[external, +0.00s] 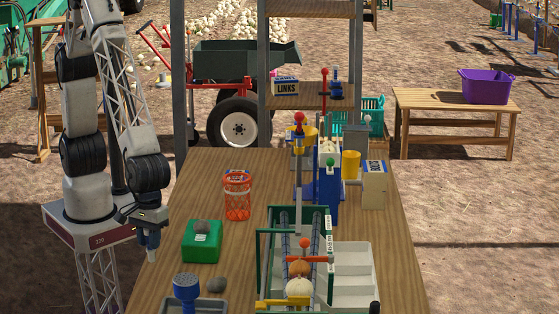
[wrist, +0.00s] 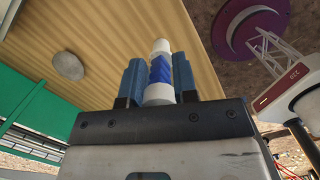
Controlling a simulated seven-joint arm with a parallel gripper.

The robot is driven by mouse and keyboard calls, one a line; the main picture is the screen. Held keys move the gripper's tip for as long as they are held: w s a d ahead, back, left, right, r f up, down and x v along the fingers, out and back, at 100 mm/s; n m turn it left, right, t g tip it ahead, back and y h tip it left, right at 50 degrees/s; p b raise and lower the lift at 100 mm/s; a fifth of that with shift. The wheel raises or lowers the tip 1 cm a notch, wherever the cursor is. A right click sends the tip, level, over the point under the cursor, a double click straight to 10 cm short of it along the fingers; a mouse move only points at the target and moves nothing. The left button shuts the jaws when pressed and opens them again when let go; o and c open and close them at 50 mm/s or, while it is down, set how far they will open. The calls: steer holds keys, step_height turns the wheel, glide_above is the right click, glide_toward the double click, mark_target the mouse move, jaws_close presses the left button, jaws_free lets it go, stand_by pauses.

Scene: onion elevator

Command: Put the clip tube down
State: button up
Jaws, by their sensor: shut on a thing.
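The clip tube (wrist: 160,75) is white with a blue wrapped middle. In the wrist view it stands between the two blue fingers of my gripper (wrist: 155,82), which are shut on it. In the external view my gripper (external: 149,240) hangs at the left edge of the wooden table (external: 160,215), left of the green box.
A green box (external: 203,249) with a stone on top and an orange mesh basket (external: 237,205) stand right of my gripper. A grey tray (external: 208,306) with a blue-headed tool (external: 186,284) is at the front left. The green-framed onion elevator (external: 266,245) stands mid-table.

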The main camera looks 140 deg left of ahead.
steer(key=w+d+f, duration=0.1)
steer(key=w+d, duration=0.1)
steer(key=w, duration=0.8)
steer(key=shift+f, duration=1.75)
steer(key=shift+f, duration=0.15)
steer(key=o, duration=0.9)
step_height(320, 180, up, 12)
steer(key=a, duration=0.1)
steer(key=shift+s, duration=0.3)
steer(key=shift+a+r, duration=0.15)
steer(key=shift+r, duration=0.05)
